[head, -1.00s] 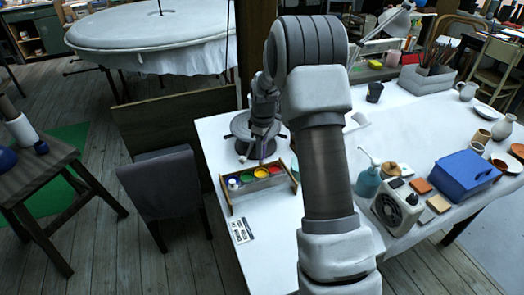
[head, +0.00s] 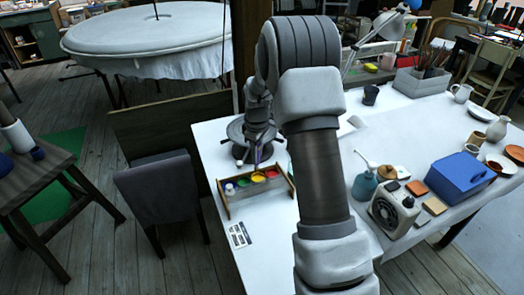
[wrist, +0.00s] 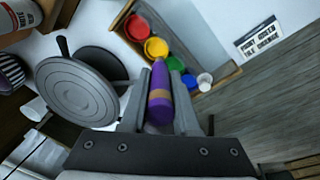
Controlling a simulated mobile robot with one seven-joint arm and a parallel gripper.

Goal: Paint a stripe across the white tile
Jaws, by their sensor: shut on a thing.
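My gripper (wrist: 162,118) is shut on a purple stick-like tool with a tan band (wrist: 160,95). Its far end points toward the paint cups, and its tip is hard to make out. In the head view my gripper (head: 257,155) is small, at the back edge of the wooden paint rack (head: 227,205). The rack holds a red cup (wrist: 137,27), a yellow cup (wrist: 156,47), a green cup (wrist: 175,63), a blue cup (wrist: 189,80) and a white cup (wrist: 204,82). I cannot make out the white tile for certain; my arm hides part of the table.
A grey turntable (wrist: 75,88) stands beside the rack. A printed card (head: 238,235) lies in front of it. A teal bottle (head: 365,185), a grey fan-like device (head: 393,212) and a blue box (head: 460,178) stand to the right.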

